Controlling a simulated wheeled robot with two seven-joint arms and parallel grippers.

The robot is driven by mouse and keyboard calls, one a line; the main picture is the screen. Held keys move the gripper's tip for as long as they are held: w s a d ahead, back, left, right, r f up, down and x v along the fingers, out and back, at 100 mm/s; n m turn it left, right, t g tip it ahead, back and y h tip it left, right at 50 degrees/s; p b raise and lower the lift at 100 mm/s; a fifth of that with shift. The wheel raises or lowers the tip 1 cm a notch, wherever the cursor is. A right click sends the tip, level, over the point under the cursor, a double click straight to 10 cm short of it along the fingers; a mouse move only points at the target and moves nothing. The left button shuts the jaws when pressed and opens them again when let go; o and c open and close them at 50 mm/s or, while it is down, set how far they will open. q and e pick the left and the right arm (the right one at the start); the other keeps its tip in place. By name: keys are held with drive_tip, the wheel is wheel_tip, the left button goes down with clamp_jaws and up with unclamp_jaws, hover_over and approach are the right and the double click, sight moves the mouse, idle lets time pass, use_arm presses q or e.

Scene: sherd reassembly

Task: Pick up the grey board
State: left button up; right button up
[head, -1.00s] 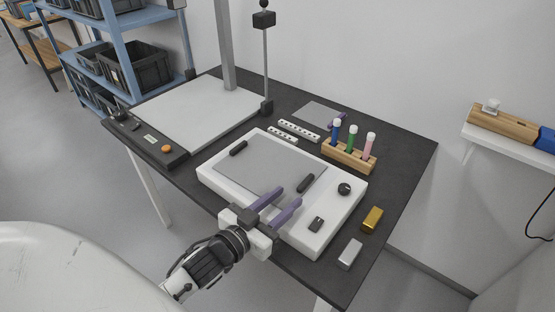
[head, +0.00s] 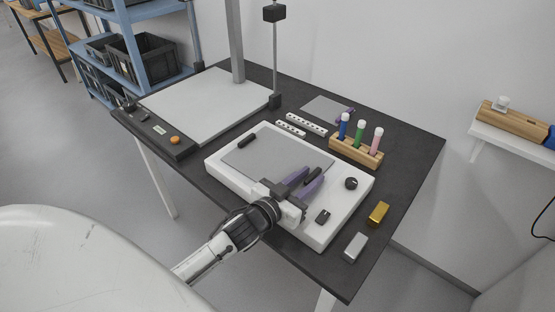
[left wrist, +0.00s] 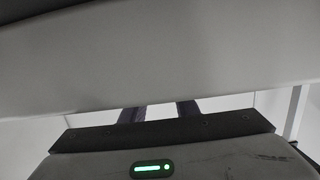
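A flat grey board (head: 270,153) lies on the white flat-topped unit (head: 221,170) at the middle of the table. My left gripper (head: 308,180) is over the near right part of this unit, by the board's right edge. My right gripper is not in view.
A wooden rack (head: 356,151) with capped tubes stands behind the unit. A gold block (head: 378,214) and a silver block (head: 355,247) lie at the right. A smaller grey sheet (head: 324,107) with a purple item lies at the back. A large pale plate (head: 205,105) fills the left.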

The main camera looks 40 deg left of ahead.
use_arm(q)
clamp_jaws()
